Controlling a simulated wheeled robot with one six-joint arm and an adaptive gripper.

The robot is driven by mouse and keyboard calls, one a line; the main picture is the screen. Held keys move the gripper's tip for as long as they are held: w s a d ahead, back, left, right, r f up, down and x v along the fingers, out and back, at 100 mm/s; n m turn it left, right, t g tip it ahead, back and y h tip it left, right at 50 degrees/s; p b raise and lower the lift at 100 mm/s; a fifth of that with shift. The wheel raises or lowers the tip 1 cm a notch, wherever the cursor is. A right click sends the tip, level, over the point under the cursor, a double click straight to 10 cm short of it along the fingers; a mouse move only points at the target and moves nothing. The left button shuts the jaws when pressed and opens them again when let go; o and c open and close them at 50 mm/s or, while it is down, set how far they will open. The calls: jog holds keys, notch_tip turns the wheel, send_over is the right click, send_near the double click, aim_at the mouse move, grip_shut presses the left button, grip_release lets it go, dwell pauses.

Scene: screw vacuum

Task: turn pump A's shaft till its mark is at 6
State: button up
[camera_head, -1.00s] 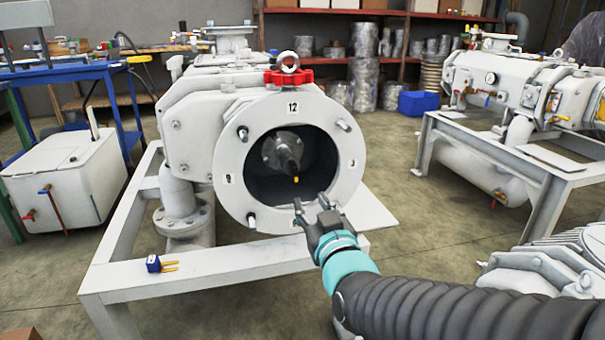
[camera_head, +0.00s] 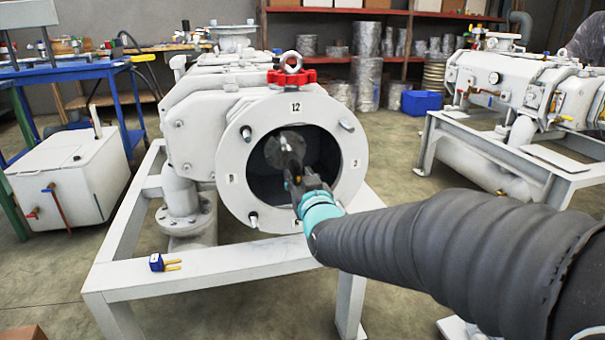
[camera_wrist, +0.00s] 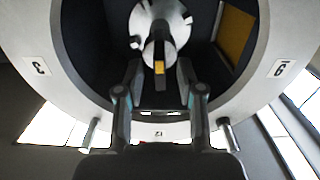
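The near white pump (camera_head: 190,130), taken as pump A, has a round open flange (camera_head: 231,150) with number labels. The 12 (camera_head: 295,107) is at its top. Its grey shaft (camera_head: 285,150) sticks out of the dark bore; it also shows in the wrist view (camera_wrist: 165,25). A yellow mark (camera_wrist: 159,68) sits at the shaft's end, on the side toward the bottom label (camera_wrist: 158,134), which is too small to read surely. My gripper (camera_head: 296,183) is at the bore's mouth by the shaft end. In the wrist view its open fingers (camera_wrist: 160,88) stand either side of the mark, without clear contact.
Studs such as one at the left (camera_head: 246,133) stick out around the flange. A blue padlock-like piece (camera_head: 157,262) lies on the white frame (camera_head: 220,263). A second pump (camera_head: 510,85) stands at the right. A blue bench (camera_head: 70,75) is at the left.

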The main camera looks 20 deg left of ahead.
jog(key=shift+x, duration=0.9)
grip_shut()
jog(key=shift+f+m+b, duration=0.15)
jog(key=shift+m+b, duration=0.15)
jog(key=shift+b, duration=0.75)
grip_release()
